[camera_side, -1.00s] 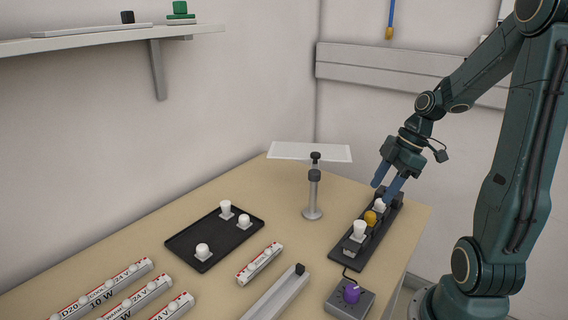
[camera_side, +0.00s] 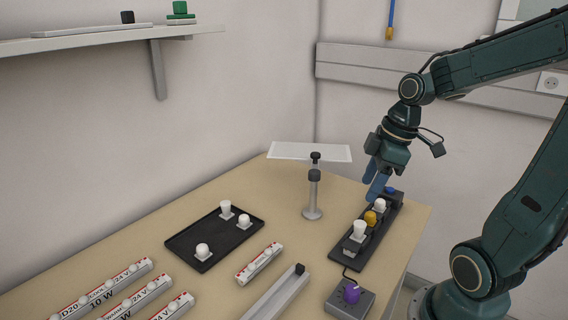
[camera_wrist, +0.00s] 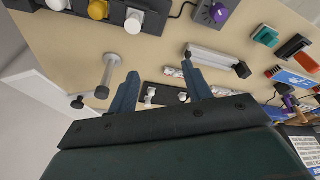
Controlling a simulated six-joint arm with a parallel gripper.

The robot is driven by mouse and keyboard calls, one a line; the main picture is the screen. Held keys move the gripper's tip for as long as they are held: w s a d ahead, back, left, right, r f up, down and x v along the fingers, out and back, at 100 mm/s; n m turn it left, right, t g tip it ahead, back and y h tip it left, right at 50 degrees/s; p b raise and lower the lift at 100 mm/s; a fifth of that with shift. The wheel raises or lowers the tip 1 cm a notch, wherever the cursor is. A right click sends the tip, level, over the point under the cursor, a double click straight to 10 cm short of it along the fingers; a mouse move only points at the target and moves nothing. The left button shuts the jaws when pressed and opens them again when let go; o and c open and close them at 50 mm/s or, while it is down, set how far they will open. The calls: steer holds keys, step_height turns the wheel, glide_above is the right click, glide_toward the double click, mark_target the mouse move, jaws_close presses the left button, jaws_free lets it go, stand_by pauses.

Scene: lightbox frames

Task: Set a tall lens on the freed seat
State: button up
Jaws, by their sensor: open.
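A long dark board (camera_side: 345,262) lies at the right of the table. I cannot make out a bare seat. A dark tray (camera_side: 222,243) on the left holds a tall white lens (camera_side: 226,206), a short white lens (camera_side: 244,219) and a rounded white lens (camera_side: 202,249). My gripper (camera_side: 372,192) is open and empty, just left of the board's far end. In the wrist view, the tray (camera_wrist: 165,99) shows partly between its fingers.
A metal stand (camera_side: 313,195) with a pale panel (camera_side: 308,152) rises between tray and board. A control box with a purple knob (camera_side: 352,292), a grey rail (camera_side: 275,299) and labelled white bars (camera_side: 260,264) lie in front. Table between tray and stand is clear.

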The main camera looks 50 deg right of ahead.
steer(key=s+a+r+m+t, duration=0.1)
steer(key=s+a+r+m, duration=0.1)
steer(key=a+m, duration=0.1)
steer(key=s+a+r+m+t+h, duration=0.1)
steer(key=s+a+r+m, duration=0.2)
steer(key=a, duration=0.3)
steer(key=shift+s+r+t, duration=0.3)
steer(key=shift+r, duration=0.05)
